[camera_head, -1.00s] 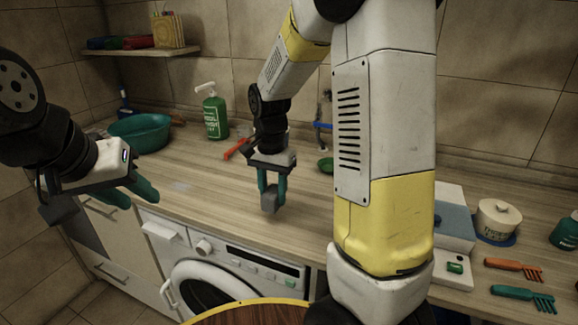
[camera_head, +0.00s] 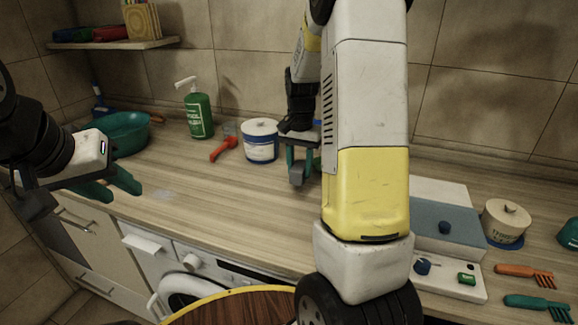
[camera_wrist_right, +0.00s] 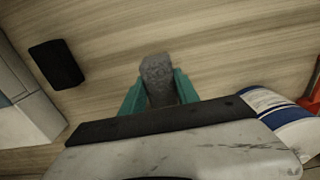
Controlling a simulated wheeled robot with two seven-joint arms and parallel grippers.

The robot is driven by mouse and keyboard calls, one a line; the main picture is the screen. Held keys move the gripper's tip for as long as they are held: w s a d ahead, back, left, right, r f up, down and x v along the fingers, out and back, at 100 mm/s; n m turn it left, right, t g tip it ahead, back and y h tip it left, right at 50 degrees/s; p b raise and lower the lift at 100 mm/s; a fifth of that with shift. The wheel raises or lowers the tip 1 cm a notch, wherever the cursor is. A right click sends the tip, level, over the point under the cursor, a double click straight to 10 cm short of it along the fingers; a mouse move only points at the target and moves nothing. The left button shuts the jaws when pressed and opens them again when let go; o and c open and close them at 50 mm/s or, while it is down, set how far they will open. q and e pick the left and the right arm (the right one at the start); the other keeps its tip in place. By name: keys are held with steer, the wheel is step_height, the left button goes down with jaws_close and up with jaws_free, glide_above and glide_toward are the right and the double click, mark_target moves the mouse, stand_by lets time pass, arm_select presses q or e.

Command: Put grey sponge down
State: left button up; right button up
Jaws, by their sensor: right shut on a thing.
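The grey sponge (camera_head: 297,176) is a small rough block between the teal fingers of my right gripper (camera_head: 300,167), over the wooden counter (camera_head: 230,205). In the right wrist view the grey sponge (camera_wrist_right: 157,78) sticks out past the fingertips of the right gripper (camera_wrist_right: 158,92), which is shut on it. I cannot tell whether the sponge touches the counter. My left gripper (camera_head: 118,186) is at the left, empty, its teal fingers apart over the counter's front edge.
A blue-white tub (camera_head: 260,142), an orange-red tool (camera_head: 224,149), a green pump bottle (camera_head: 198,112) and a teal basin (camera_head: 126,134) stand left of the right gripper. A dark block (camera_wrist_right: 56,64) lies on the counter. Bare counter lies left of the sponge.

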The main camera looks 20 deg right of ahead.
steer(key=shift+w+d, duration=0.2)
steer(key=shift+d, duration=0.3)
steer(key=shift+w+d+f, duration=0.1)
steer(key=shift+d+f, duration=0.15)
steer(key=shift+f, duration=0.7)
steer(key=shift+w+d+f, duration=0.1)
steer(key=shift+d+f, duration=0.15)
steer(key=shift+f, duration=0.65)
steer(key=shift+f, duration=0.15)
steer(key=o, duration=1.2)
